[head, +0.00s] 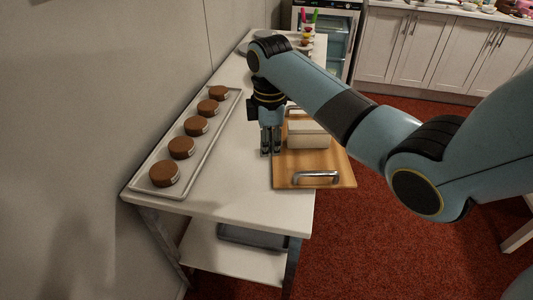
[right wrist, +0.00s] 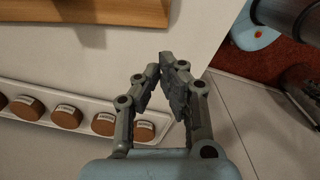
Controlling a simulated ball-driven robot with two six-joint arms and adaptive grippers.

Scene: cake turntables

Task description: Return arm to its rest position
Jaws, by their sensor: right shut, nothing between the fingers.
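My right arm comes in from the right in the head view and reaches over the white table (head: 232,185). My right gripper (head: 271,152) points down beside the left edge of a wooden board (head: 325,168). Its fingers are shut and empty; they also show close together in the right wrist view (right wrist: 165,68). I cannot tell how high the fingertips are above the table. My left gripper is not in view.
The board has metal handles and bears a pale rectangular block (head: 308,134). A long tray (head: 143,183) with several brown round cakes (head: 181,148) lies along the wall. A grey tray (head: 252,238) sits on the lower shelf. White cabinets (head: 440,45) stand at the back.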

